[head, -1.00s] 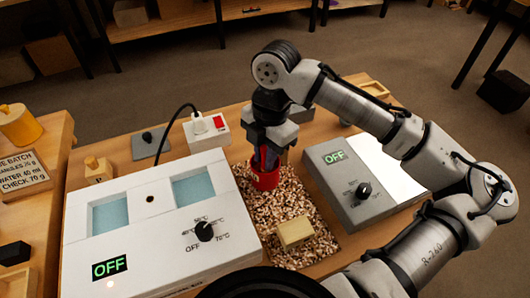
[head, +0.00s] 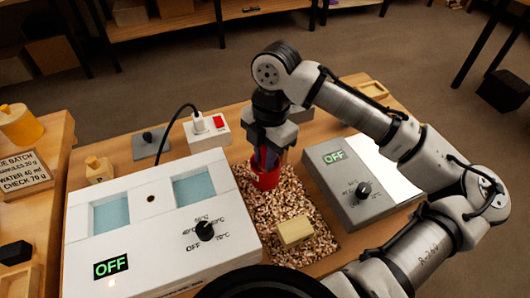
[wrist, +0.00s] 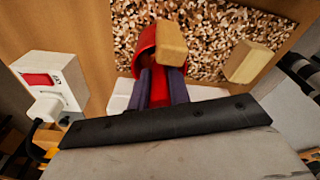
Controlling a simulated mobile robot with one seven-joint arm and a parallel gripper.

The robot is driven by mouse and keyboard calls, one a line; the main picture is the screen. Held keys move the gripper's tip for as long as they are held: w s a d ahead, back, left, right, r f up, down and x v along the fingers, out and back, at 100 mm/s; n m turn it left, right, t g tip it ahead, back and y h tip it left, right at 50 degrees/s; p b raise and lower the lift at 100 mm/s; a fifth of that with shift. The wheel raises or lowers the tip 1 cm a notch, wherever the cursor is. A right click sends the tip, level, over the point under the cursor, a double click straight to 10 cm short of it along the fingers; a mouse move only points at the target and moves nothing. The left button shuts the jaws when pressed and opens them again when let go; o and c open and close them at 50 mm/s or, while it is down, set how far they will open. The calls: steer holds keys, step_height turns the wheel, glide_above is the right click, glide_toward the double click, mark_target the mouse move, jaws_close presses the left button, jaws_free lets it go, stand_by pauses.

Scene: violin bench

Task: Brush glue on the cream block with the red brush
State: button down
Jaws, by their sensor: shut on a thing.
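My gripper (head: 267,155) points down over the wood-chip mat, its dark fingers at the red cup-like thing (head: 264,177). In the wrist view my gripper (wrist: 162,85) is shut on a red handle, which I take for the red brush (wrist: 159,92). A tan, blocky end (wrist: 171,43), perhaps its bristles, shows beyond the fingers, in front of a curved red rim (wrist: 143,57). Whether the brush touches that rim I cannot tell. The cream block (head: 295,231) lies on the mat, nearer the front and apart from my gripper; it also shows in the wrist view (wrist: 248,62).
A white two-well heater (head: 150,235) stands left of the mat, its display reading OFF. A grey box with a knob (head: 345,190), also reading OFF, stands right. A white switched socket (head: 207,130) with a plugged cable is behind. The speckled mat (head: 283,205) is otherwise clear.

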stand_by(0.3)
step_height(320, 180, up, 7)
steer(key=p, duration=0.6)
steer(key=shift+p, duration=0.3)
stand_by(0.3)
steer(key=shift+r, duration=0.15)
step_height(320, 180, up, 7)
steer(key=p, duration=0.5)
step_height(320, 180, down, 8)
steer(key=b, duration=0.5)
steer(key=shift+b, duration=0.35)
steer(key=shift+r, duration=0.1)
